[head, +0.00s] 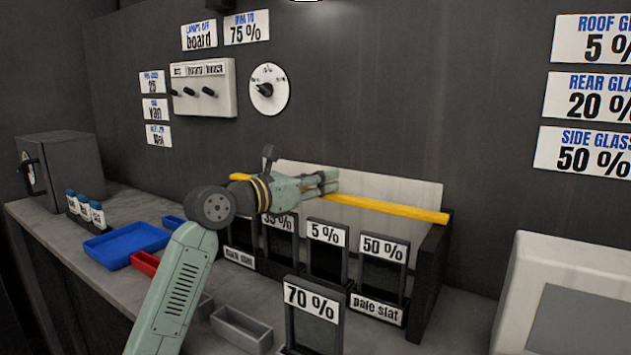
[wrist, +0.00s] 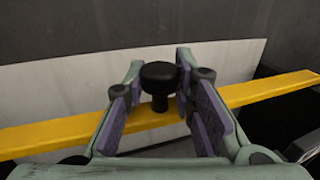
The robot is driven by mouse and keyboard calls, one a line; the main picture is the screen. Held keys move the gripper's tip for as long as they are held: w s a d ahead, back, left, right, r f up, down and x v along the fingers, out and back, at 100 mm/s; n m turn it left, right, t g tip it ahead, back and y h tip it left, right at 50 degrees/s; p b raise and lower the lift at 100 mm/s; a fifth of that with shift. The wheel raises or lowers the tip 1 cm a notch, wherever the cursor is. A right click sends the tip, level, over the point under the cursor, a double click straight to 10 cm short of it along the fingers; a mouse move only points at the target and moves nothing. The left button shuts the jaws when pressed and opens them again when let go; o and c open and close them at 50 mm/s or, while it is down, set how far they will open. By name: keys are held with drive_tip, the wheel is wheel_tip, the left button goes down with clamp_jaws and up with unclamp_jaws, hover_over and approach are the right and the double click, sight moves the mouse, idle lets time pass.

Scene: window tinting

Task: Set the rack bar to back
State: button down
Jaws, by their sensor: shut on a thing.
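The rack bar (head: 395,208) is a long yellow strip across the top of the dark rack (head: 432,270). Its right end is by the far upper end of the rack's side wall, close to the white back panel (head: 415,190). In the wrist view the bar (wrist: 55,133) crosses the picture and carries a black round knob (wrist: 158,76) on a short stem. My gripper (head: 328,182) is over the bar; in the wrist view (wrist: 160,105) its purple-padded fingers stand either side of the knob, shut on it. The knob is hidden in the head view.
Blue (head: 125,245) and red trays lie left on the bench. A white box (head: 570,300) stands at right. Switches (head: 203,90) and a dial are on the wall.

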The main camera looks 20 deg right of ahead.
drive_tip(key=shift+w+d+r, duration=0.1)
drive_tip(key=shift+w+d, duration=0.6)
drive_tip(key=shift+d, duration=0.05)
drive_tip(key=c, duration=1.3)
unclamp_jaws()
drive_tip(key=shift+d, duration=0.15)
drive_tip(key=v, duration=1.2)
